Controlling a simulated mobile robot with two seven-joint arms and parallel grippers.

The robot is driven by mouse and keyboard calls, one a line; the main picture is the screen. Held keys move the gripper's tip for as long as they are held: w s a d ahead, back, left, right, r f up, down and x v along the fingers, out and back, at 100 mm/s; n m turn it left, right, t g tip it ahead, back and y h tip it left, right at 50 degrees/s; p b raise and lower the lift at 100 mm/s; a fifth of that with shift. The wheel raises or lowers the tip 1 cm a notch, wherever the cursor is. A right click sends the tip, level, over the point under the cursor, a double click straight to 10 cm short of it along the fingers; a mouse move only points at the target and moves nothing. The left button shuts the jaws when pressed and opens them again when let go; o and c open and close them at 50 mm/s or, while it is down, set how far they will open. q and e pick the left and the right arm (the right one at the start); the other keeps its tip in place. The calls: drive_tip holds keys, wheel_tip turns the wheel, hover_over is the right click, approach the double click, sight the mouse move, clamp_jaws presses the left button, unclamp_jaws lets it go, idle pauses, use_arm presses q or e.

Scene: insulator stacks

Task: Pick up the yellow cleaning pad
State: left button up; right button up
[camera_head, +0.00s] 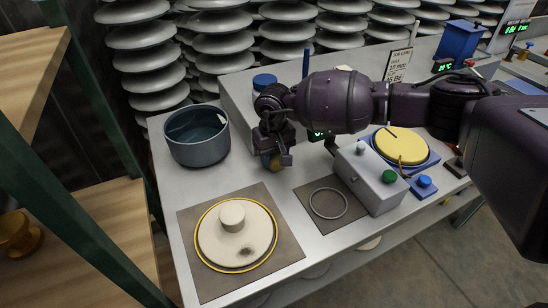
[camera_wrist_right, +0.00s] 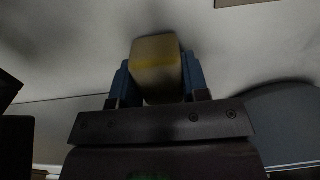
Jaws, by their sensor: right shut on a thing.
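My right gripper (camera_head: 273,160) is over the back middle of the grey table, between the dark pot and the grey box with buttons. It is shut on the yellow cleaning pad (camera_wrist_right: 155,66). In the right wrist view, the pad sits between the two blue fingertips, with a pale yellow block shape and a brighter yellow band. My left gripper is not in view.
A dark pot (camera_head: 196,137) stands left. A cream disc with a knob and dark smudge (camera_head: 214,243) lies on a brown mat (camera_head: 283,242) in front. A ring (camera_head: 328,203), a button box (camera_head: 372,178) and a yellow disc on a blue base (camera_head: 400,145) are right.

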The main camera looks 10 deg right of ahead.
wheel_tip(320, 180, up, 20)
drive_tip(key=p, duration=0.1)
drive_tip(key=shift+f+p, duration=0.25)
drive_tip(key=shift+p, duration=0.1)
